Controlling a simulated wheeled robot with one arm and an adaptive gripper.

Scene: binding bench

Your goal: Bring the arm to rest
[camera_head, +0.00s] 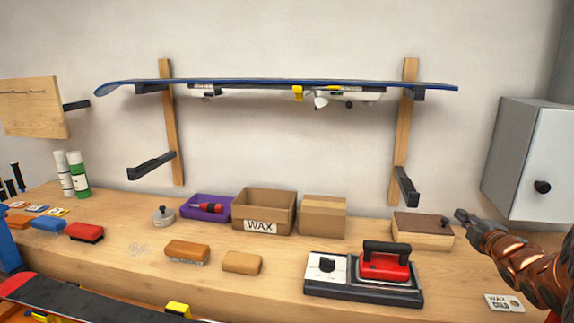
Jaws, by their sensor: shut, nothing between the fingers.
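My gripper (464,217) is at the right side of the head view, at the end of my copper-coloured arm. It is shut and empty. Its tips are above the bench, close to the right end of a low brown-topped box (422,230). I cannot tell whether the tips touch the box or its dark knob. The lower part of my arm leaves the picture at the right edge.
The wooden bench (240,287) carries a red iron (385,263) on its stand, a WAX box (263,211), a closed carton (323,216) and brushes. A snowboard (270,84) lies on wall brackets.

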